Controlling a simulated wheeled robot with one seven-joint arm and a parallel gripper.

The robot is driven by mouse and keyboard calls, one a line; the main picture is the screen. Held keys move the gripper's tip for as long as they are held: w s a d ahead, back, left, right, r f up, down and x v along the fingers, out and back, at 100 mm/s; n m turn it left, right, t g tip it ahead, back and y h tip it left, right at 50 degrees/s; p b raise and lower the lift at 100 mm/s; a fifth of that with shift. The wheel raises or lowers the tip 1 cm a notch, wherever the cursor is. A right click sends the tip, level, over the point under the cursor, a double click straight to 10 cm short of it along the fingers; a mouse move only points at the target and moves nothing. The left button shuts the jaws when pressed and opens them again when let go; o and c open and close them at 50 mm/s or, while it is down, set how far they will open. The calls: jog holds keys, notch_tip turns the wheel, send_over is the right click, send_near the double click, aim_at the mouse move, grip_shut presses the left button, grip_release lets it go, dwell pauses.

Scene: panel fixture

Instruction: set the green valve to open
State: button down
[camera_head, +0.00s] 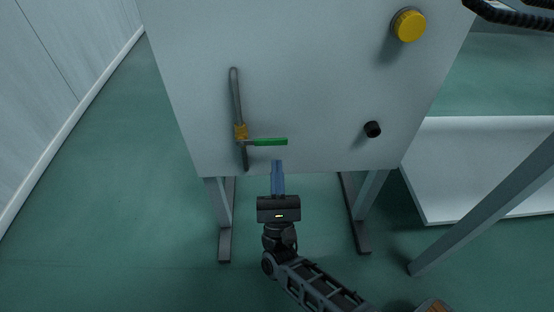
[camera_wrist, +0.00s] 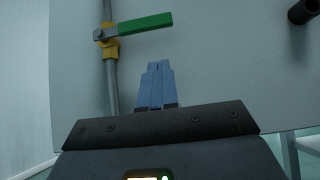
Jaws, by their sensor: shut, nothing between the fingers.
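The green valve handle (camera_head: 268,142) sticks out to the right from a brass valve body (camera_head: 241,132) on a grey vertical pipe (camera_head: 236,95). The handle lies roughly level, across the pipe. In the wrist view the green handle (camera_wrist: 146,23) is at the upper left, with the brass body (camera_wrist: 111,47) at its left end. My gripper (camera_head: 277,162) has blue fingers, shut together and empty. It is just below the handle in the head view, apart from it in the wrist view (camera_wrist: 158,66).
The light grey panel (camera_head: 310,70) stands on legs with floor feet. A yellow round button (camera_head: 409,26) is at its upper right and a black knob (camera_head: 372,129) at its lower right. A white shelf (camera_head: 480,165) stands to the right. The panel middle is clear.

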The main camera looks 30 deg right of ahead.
aim_at(262, 142)
jog(key=shift+r, duration=2)
jog(key=shift+s, duration=0.1)
